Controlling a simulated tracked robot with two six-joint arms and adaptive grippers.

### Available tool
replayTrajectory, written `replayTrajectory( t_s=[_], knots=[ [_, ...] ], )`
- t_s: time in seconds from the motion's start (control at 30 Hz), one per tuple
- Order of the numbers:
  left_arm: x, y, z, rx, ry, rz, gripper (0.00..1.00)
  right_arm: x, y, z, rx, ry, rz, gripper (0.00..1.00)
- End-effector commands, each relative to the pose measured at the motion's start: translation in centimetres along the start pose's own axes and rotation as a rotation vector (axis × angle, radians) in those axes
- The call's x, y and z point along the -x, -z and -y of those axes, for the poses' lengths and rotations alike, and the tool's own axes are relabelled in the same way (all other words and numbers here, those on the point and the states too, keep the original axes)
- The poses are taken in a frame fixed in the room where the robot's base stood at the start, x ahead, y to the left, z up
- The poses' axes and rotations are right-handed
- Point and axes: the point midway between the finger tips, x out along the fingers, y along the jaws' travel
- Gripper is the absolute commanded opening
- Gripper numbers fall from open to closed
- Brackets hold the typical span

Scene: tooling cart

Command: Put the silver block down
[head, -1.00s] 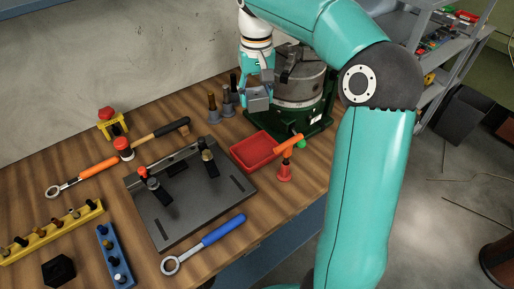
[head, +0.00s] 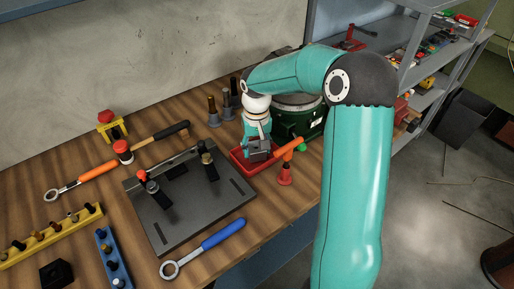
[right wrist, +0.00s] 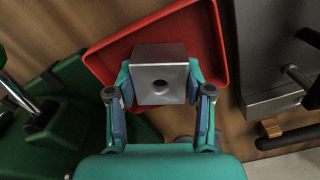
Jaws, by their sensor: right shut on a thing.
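The silver block (right wrist: 160,75) is a square metal block with a round hole in its face. My right gripper (right wrist: 160,88) is shut on it, one finger on each side. In the head view the block (head: 259,150) shows at the tip of my right gripper (head: 256,143), over the red tray (head: 241,164). The tray also fills much of the right wrist view (right wrist: 211,40) behind the block. I cannot tell whether the block touches the tray floor. My left gripper is not in view.
A green-based round machine (head: 295,122) stands just behind the tray. An orange-handled red tool (head: 285,172) stands close at the tray's right. A dark fixture plate (head: 190,205) lies to the left. Dark-topped cones (head: 213,112) stand behind.

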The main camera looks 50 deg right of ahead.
Motion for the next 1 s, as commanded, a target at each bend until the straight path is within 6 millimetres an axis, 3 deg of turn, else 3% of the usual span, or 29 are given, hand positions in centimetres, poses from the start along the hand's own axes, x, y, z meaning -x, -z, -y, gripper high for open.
replayTrajectory(
  t_s=[0.4,0.43,0.57,1.0],
  knots=[
    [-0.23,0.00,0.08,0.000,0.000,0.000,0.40,-0.91,0.04,0.02,0.000,0.001,-0.002,0.06],
    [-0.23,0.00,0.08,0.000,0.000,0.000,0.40,-0.95,0.02,0.02,0.000,0.001,-0.002,0.53],
    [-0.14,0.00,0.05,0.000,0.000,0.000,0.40,-0.85,0.01,0.02,0.000,0.001,-0.001,0.75],
    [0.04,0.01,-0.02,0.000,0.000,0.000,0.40,-0.29,0.06,0.04,0.000,0.001,-0.003,0.77]
  ],
)
